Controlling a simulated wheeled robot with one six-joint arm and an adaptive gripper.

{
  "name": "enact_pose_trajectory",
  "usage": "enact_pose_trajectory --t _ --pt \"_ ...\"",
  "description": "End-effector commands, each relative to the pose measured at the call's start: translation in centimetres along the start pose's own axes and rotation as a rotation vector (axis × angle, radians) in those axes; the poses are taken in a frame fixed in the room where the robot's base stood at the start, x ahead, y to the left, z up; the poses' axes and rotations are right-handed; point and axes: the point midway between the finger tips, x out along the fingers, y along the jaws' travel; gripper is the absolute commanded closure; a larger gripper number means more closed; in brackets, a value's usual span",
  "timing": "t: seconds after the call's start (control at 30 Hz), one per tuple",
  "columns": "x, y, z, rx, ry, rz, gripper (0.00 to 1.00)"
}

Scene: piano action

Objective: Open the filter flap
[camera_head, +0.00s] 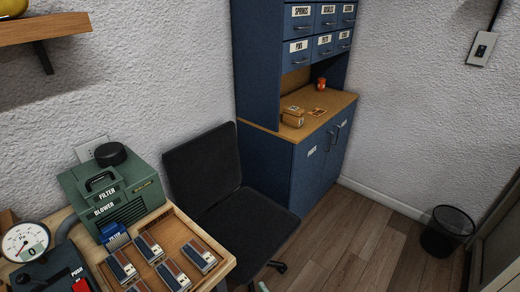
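A green blower box (140,199) stands on the wooden bench at the left, with the words FILTER and BLOWER on its front. The filter flap (107,196) is the panel marked FILTER, with a dark handle (100,181) at its upper edge; it looks closed. A blue part (114,236), with a label that seems to read FILTER, sits in front of the box. My gripper is not in view.
A wooden tray (178,229) with several small blocks lies in front. A black chair (245,217) stands right of the bench. A blue cabinet (262,165) and bin (447,231) are farther right.

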Motion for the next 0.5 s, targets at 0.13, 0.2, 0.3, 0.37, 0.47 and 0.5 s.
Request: enact_pose_trajectory --t 0.13,0.2,0.3,0.37,0.47,0.5 --pt "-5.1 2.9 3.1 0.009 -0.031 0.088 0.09" --pt "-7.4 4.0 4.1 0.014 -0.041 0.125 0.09" --pt "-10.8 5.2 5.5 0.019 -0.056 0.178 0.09" --pt "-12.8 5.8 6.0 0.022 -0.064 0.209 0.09" --pt "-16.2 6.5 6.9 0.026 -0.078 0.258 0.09" --pt "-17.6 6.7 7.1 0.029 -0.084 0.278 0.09"
